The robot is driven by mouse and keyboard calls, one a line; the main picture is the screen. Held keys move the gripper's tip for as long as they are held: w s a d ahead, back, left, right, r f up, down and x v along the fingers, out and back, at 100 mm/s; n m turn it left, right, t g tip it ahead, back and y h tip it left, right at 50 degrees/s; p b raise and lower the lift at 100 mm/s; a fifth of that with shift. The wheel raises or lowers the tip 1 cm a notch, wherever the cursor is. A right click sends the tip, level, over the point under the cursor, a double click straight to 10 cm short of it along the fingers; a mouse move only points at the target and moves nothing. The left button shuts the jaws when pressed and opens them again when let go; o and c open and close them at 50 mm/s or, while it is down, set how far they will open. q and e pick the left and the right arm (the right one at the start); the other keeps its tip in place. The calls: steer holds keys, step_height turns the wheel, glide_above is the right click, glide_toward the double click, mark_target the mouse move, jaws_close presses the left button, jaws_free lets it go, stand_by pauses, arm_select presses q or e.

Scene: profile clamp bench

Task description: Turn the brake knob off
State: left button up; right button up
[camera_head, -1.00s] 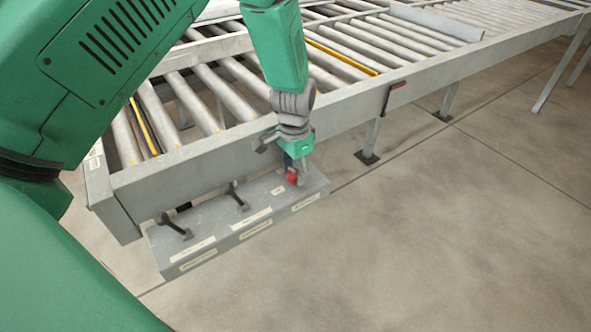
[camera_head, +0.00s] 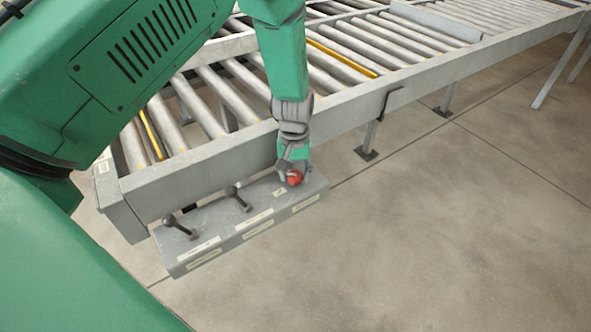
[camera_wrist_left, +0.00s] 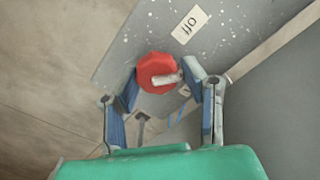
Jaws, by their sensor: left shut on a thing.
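The red brake knob (camera_head: 295,178) sits at the right end of the grey control box. In the left wrist view the knob (camera_wrist_left: 157,70) is a red disc with a pale bar pointing roughly right. A white "off" label (camera_wrist_left: 190,24) lies up and right of it, and the bar does not point at it. My left gripper (camera_head: 291,174) reaches down from above and is shut on the knob. In the wrist view its blue-padded fingers (camera_wrist_left: 160,92) stand on either side of the knob's near part. My right gripper is not in view.
The grey control box (camera_head: 222,243) carries two black levers (camera_head: 238,198) (camera_head: 181,228) left of the knob. The roller conveyor (camera_head: 200,172) runs behind it, with a dark bracket (camera_head: 388,103) on its side rail. The concrete floor (camera_head: 430,240) at right is clear.

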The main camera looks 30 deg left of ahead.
arm_select(q)
steer(key=n, duration=0.2)
steer(key=n+p, duration=0.1)
steer(key=n, duration=0.1)
steer(key=shift+s+d+f, duration=0.15)
steer(key=shift+s+f, duration=0.05)
steer(key=shift+s, duration=0.2)
steer(key=shift+n+p, duration=0.35)
steer(key=shift+n, duration=1.45)
steer(key=shift+d, duration=0.1)
steer(key=o, duration=1.2)
steer(key=shift+c, duration=0.2)
steer(key=shift+w, duration=0.2)
steer(key=shift+r, duration=0.1)
